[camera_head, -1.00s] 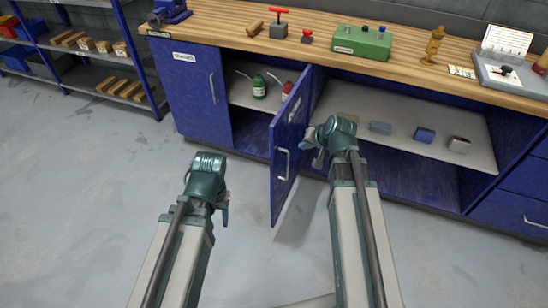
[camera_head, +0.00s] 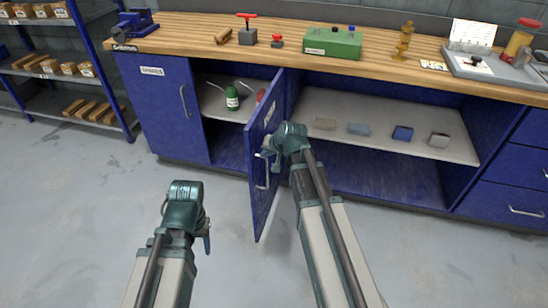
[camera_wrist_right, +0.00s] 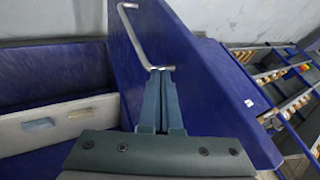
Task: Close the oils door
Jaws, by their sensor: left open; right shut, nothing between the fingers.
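The oils door (camera_head: 259,208) is a blue cabinet door standing wide open, jutting toward me, with a metal bar handle (camera_head: 257,172) on it. Behind it, a green bottle (camera_head: 232,98) and a partly hidden red one (camera_head: 261,95) stand on the cupboard shelf. My right gripper (camera_head: 267,154) is at the door by the handle. In the right wrist view its shut, empty fingers (camera_wrist_right: 160,72) are at one end of the handle (camera_wrist_right: 131,35); I cannot tell if they touch. My left gripper (camera_head: 206,238) is open and empty, lower left, away from the door.
The shut spares door (camera_head: 165,115) is left of the open cupboard. An open shelf (camera_head: 380,120) with several small blocks lies to the right. The wooden worktop (camera_head: 200,35) holds tools and a green box (camera_head: 332,43). Grey floor (camera_head: 90,190) is free at left.

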